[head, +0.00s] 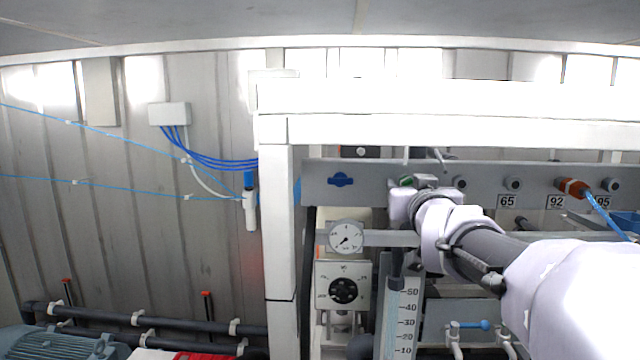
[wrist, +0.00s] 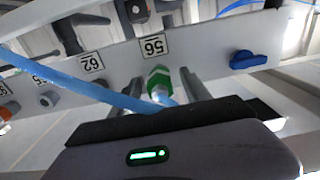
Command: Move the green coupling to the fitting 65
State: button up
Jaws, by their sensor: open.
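The green coupling (wrist: 159,80) sits on a fitting of the grey rail in the wrist view, with a pale end facing me. A blue hose (wrist: 75,84) runs up to it. My gripper (wrist: 161,76) is open, with one grey finger on each side of the coupling; I cannot tell whether they touch it. In the head view a bit of the green coupling (head: 406,181) shows by my gripper; the rest is hidden. The fitting 65 (head: 513,184) is bare, above its label, to the right of my gripper. It also shows in the wrist view (wrist: 47,100).
An orange coupling (head: 573,187) with a blue hose is on the fitting 92, right of 65. A bare fitting (head: 460,183) lies between my gripper and 65. A blue knob (head: 340,179) is on the rail at left. A white frame beam (head: 450,132) crosses above the rail.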

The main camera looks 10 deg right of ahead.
dwell(0.3)
grip_shut()
jog(key=shift+f+b, duration=0.15)
jog(key=shift+b, duration=0.15)
jog(key=shift+r+v, duration=0.2)
jog(key=shift+v, duration=0.95)
jog(key=shift+s+f+b, duration=0.1)
jog(key=shift+b, duration=0.3)
jog(key=shift+a, duration=0.1)
jog(key=shift+b+v, duration=0.35)
jog(key=shift+v, duration=1.4)
